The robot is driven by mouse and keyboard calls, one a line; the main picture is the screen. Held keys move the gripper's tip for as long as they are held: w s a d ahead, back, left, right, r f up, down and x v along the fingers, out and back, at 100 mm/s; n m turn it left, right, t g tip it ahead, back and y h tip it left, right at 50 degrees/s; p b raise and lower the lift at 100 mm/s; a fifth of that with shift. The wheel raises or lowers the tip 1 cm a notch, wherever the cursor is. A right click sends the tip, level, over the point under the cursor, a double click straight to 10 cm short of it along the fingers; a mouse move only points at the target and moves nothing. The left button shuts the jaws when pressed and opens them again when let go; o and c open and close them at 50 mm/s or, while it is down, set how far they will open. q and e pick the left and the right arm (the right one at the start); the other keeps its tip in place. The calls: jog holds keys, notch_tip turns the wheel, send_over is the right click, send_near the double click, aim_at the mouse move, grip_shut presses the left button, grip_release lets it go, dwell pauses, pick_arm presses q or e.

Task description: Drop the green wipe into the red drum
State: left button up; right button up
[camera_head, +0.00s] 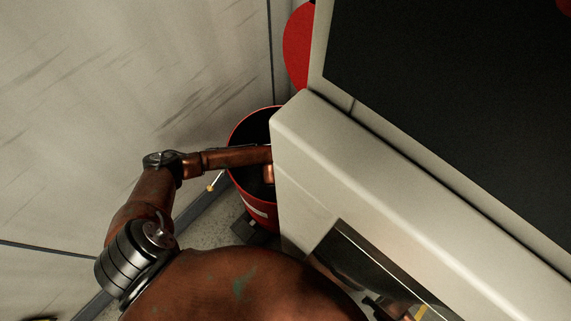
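The red drum (262,208) stands on the floor near the picture's middle, its open top facing up and its inside dark. The pale cabinet covers its right part. My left arm comes in from the left and reaches across the drum's opening. Its far end passes behind the cabinet's edge, so my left gripper's fingers are hidden. I cannot tell whether they hold anything. The green wipe is not visible. My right gripper cannot be made out.
A large pale cabinet (300,150) with a black top panel (460,100) fills the right side, close against the drum. A red round thing (297,48) shows behind it. A scuffed pale wall (120,80) is at left. A little bare floor (215,235) shows beside the drum.

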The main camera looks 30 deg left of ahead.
pick_arm(q)
jog(key=shift+f, duration=0.1)
jog(key=o, duration=1)
pick_arm(e)
jog(key=shift+s+r, duration=0.3)
jog(key=shift+s, duration=0.05)
jog(key=shift+w, duration=0.1)
